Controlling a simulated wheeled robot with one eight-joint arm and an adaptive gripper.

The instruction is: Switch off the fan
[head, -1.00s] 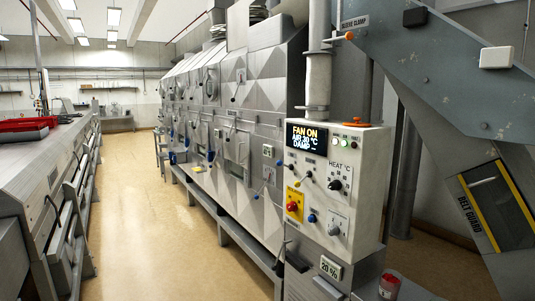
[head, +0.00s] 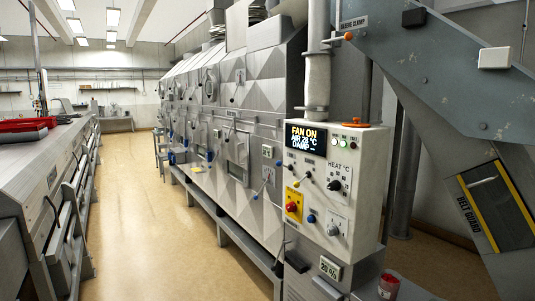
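A white control box (head: 350,215) stands right of centre at the near end of the grey machine. Its dark display (head: 306,138) reads FAN ON, AIR 28 °C, DAMP. Below the display are small toggle levers (head: 297,184), one with a yellow tip; their labels are too small to read. A black HEAT °C knob (head: 334,185) is right of them. A red button (head: 291,207) sits on a yellow plate at lower left, with a blue button (head: 311,218) and a grey knob (head: 333,230) beside it. Which control belongs to the fan is unclear. My gripper is not in view.
A long grey machine (head: 238,150) with levers and a low rail runs back behind the box. A blue-grey belt guard (head: 430,65) overhangs at right. A red container (head: 389,285) stands at bottom right. The aisle floor (head: 150,230) is clear; a bench (head: 45,170) lines the left.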

